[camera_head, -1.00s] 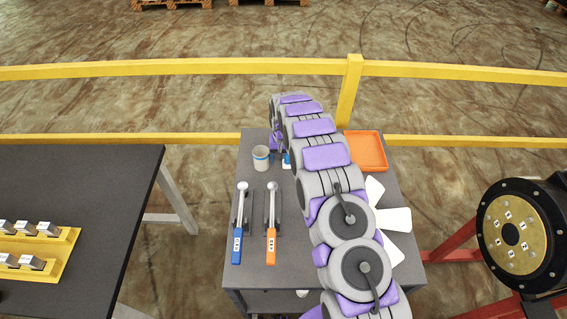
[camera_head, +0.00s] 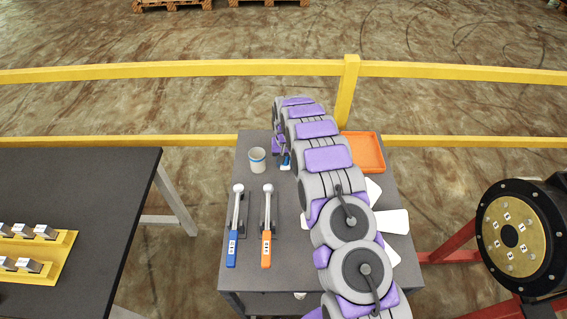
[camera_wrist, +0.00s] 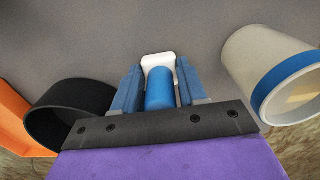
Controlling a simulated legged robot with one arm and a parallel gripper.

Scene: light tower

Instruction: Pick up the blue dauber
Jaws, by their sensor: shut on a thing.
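The blue dauber (camera_wrist: 160,90) has a blue round handle and a white head, seen in the wrist view. My gripper (camera_wrist: 158,85) is shut on its handle, with one blue finger on each side. The white head shows beyond the fingertips, over the grey table top; I cannot tell whether it touches the surface. In the head view, the dauber (camera_head: 286,161) is a small blue and white patch at the far end of my arm, mostly hidden by it. My gripper (camera_head: 282,153) is beside the cup there.
A pale cup (camera_head: 257,160) with a blue band stands close to the gripper. Blue-handled (camera_head: 233,240) and orange-handled (camera_head: 267,240) tools lie on the grey table (camera_head: 244,277). An orange tray (camera_head: 376,165) is at right. A black ring (camera_wrist: 70,112) is left in the wrist view. Yellow rails (camera_head: 200,69) run behind.

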